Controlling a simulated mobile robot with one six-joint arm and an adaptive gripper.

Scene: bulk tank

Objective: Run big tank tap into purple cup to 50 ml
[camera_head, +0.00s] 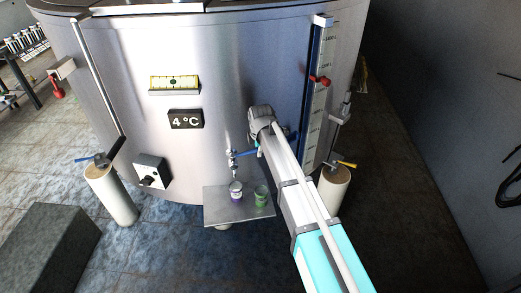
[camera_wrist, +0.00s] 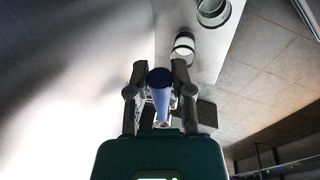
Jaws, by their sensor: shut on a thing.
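The big tank (camera_head: 230,70) fills the middle of the head view. Its tap (camera_head: 233,160) has a blue lever (camera_head: 246,153) pointing right, towards my arm. My gripper (camera_wrist: 160,80) is shut on the blue lever (camera_wrist: 160,92), seen between the two fingers in the wrist view. The purple cup (camera_head: 236,196) stands upright on a metal shelf (camera_head: 225,214) below the tap. In the wrist view the cup nearer my gripper (camera_wrist: 184,50) shows white inside; its level cannot be read. I cannot tell whether milk is flowing. My arm hides the gripper in the head view.
A green cup (camera_head: 262,197) stands right of the purple cup on the shelf. A level gauge with a red marker (camera_head: 320,81) is right of my arm. A dark block (camera_head: 48,247) lies left.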

